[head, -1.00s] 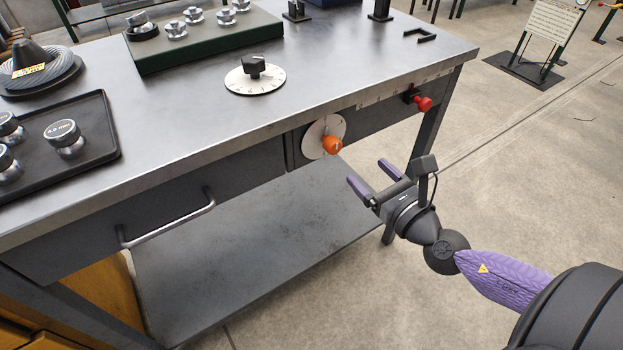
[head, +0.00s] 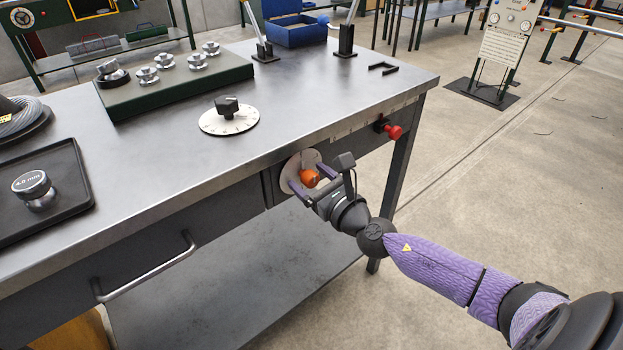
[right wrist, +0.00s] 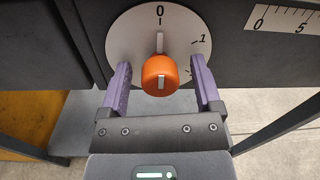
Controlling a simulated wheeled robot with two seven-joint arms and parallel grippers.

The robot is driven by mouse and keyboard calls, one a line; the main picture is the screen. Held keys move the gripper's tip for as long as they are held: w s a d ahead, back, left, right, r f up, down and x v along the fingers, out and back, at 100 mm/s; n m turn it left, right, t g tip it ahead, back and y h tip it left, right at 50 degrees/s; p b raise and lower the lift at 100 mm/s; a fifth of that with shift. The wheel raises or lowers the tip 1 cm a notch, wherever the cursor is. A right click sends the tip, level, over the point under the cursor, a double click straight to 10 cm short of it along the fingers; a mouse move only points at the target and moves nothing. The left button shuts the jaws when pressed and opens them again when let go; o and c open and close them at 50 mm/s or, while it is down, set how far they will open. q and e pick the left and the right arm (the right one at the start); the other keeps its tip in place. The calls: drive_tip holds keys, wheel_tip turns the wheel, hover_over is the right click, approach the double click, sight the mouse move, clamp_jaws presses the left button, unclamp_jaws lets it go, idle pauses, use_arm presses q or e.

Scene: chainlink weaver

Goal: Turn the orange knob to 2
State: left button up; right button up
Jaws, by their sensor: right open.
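The orange knob (head: 309,178) sits on a round white dial (head: 290,172) on the front face of the workbench. In the right wrist view the orange knob (right wrist: 160,75) has a white line pointing straight up at 0 on the dial (right wrist: 135,33). A 1 is printed to the right of the 0; the mark below it is partly hidden by a finger. My right gripper (right wrist: 160,82) is open, with one purple finger on each side of the knob and gaps visible on both sides. It also shows in the head view (head: 305,186). My left gripper is not in view.
A black knob (head: 227,106) on a white dial stands on the bench top. A red knob (head: 392,130) is on the bench front to the right. A drawer handle (head: 150,268) sticks out at the left.

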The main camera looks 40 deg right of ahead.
drive_tip(key=c, duration=1)
clamp_jaws()
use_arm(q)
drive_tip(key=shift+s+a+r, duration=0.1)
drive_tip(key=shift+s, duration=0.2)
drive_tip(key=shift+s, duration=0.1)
